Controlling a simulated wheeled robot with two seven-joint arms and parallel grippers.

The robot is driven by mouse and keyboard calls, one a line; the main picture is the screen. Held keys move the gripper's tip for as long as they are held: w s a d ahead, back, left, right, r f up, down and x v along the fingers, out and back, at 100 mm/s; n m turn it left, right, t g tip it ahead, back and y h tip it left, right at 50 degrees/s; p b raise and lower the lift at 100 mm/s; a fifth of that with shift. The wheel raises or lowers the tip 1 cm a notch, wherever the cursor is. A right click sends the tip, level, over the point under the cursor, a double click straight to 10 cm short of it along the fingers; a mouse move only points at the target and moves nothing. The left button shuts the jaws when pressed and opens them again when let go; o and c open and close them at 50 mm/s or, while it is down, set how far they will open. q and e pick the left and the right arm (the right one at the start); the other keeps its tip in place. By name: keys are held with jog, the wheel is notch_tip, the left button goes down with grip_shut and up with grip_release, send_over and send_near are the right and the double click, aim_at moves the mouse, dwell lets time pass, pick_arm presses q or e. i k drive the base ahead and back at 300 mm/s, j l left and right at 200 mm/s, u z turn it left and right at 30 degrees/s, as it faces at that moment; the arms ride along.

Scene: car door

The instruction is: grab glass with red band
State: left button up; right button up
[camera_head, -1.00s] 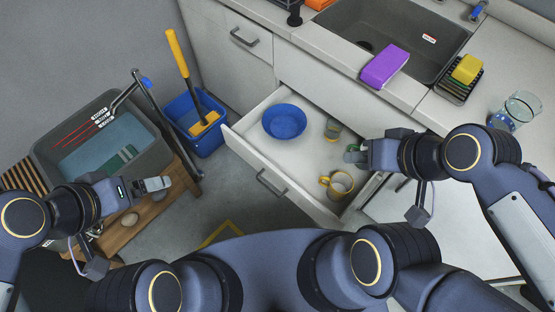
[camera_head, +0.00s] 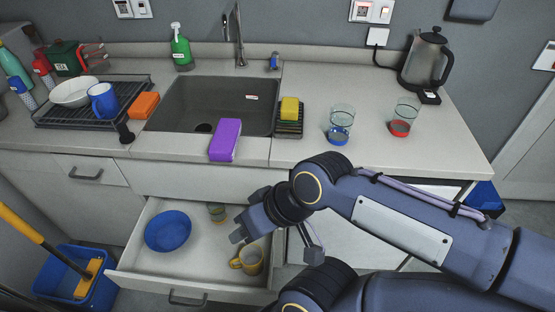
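The glass with the red band (camera_head: 403,118) stands upright on the counter right of the sink, with the red at its base. A similar glass with a blue band (camera_head: 340,125) stands to its left. My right gripper (camera_head: 238,232) hangs over the open drawer, below and left of both glasses and far from the red-banded one. Its fingers are small and partly hidden by its own body, so I cannot tell whether they are open. My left gripper is not in view.
The open drawer (camera_head: 140,280) holds a blue bowl (camera_head: 168,231), a yellow mug (camera_head: 247,260) and a yellowish-banded glass (camera_head: 217,212). A kettle (camera_head: 424,60) stands behind the red-banded glass. A purple block (camera_head: 225,140) lies at the sink (camera_head: 205,105) edge. Counter right of the glasses is clear.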

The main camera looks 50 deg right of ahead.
aim_at(404, 118)
jog(key=z, duration=2.55)
jog(key=i+l, duration=0.35)
jog(key=l, duration=0.2)
jog(key=i+l+u, duration=0.15)
jog(key=u, duration=0.3)
jog(key=l+u, duration=0.4)
jog(key=i+l+u, duration=0.1)
jog(key=l+u, duration=0.35)
jog(key=j+u, duration=0.1)
jog(key=u, duration=0.45)
